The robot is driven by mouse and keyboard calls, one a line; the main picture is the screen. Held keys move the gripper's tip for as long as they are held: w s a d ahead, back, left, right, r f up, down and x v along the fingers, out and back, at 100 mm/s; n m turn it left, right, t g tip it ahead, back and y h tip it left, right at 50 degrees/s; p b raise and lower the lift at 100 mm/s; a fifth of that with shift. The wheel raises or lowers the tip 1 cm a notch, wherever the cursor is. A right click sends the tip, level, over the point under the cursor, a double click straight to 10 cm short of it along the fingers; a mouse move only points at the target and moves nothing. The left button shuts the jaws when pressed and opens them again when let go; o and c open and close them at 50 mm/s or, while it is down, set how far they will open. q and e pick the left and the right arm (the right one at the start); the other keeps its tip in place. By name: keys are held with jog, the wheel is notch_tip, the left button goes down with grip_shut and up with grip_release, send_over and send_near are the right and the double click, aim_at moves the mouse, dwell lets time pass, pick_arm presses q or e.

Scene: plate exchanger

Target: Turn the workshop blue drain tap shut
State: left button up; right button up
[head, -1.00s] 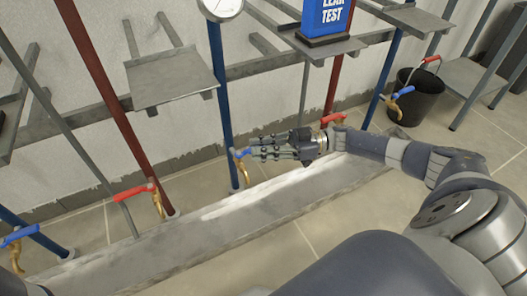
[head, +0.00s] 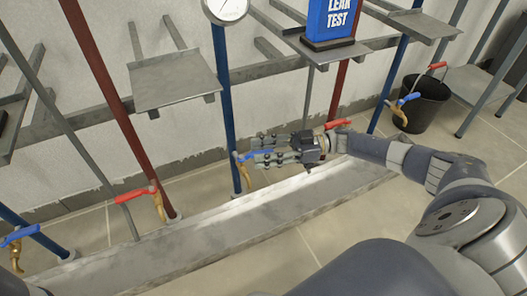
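A brass tap with a blue lever (head: 248,155) sits low on the middle blue pipe (head: 223,100), its spout pointing down. The lever points right, roughly level. My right gripper (head: 258,150) reaches in from the right with its fingers at this lever. A gap shows between the fingers, and the lever's end is by them, partly hidden. I cannot tell whether they touch it. Other blue-lever taps are at the far left (head: 18,236) and on the right blue pipe (head: 408,99). My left gripper is out of view.
Red-lever taps stand left (head: 136,194) and behind my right wrist (head: 338,123). Grey shelves (head: 172,82), a gauge (head: 226,8) and a blue leak test sign (head: 330,20) are above. A low grey channel (head: 215,232) runs below. A black bucket (head: 428,103) stands right.

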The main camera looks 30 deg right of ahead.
jog(key=v, duration=1.2)
jog(key=shift+c, duration=0.6)
